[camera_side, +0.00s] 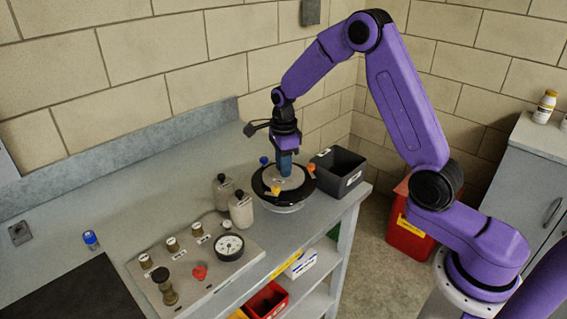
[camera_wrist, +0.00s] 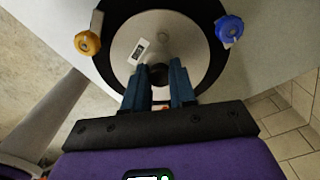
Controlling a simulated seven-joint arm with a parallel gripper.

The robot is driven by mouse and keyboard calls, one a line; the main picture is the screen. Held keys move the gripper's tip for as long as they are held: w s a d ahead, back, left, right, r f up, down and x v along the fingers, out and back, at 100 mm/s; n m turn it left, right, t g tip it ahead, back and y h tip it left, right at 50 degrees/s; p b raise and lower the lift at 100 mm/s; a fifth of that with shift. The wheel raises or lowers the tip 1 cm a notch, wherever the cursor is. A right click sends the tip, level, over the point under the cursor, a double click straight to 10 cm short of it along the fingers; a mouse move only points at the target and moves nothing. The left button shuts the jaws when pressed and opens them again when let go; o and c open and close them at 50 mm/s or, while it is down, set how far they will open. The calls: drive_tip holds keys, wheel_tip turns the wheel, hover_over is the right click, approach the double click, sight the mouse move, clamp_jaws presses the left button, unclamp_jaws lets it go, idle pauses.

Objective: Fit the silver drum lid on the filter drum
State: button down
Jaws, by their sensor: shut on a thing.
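The filter drum (camera_side: 283,208) stands on the bench, a pale body with a wide black rim; the rim also shows in the wrist view (camera_wrist: 213,75). The silver drum lid (camera_side: 296,180) is a pale round plate inside the black rim as seen from both views. In the wrist view the lid (camera_wrist: 125,42) carries a small white label and a central knob. My gripper (camera_side: 285,172), with blue fingers pointing down, is shut on the lid's knob; the fingertips also show in the wrist view (camera_wrist: 159,75). I cannot tell whether the lid rests fully flat on the drum.
Yellow (camera_wrist: 88,42), blue (camera_wrist: 229,28) and orange (camera_side: 311,168) knobs sit around the rim. A dark open bin (camera_side: 338,172) stands close at right. Two grey canisters (camera_side: 240,209) stand at left, near a gauge panel (camera_side: 205,262). The bench behind the canisters is clear.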

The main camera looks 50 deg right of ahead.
drive_tip(key=shift+f, duration=0.35)
idle(0.4)
drive_tip(key=shift+c, duration=2.3)
unclamp_jaws()
drive_tip(key=shift+r, duration=0.1)
drive_tip(key=shift+r, duration=3.35)
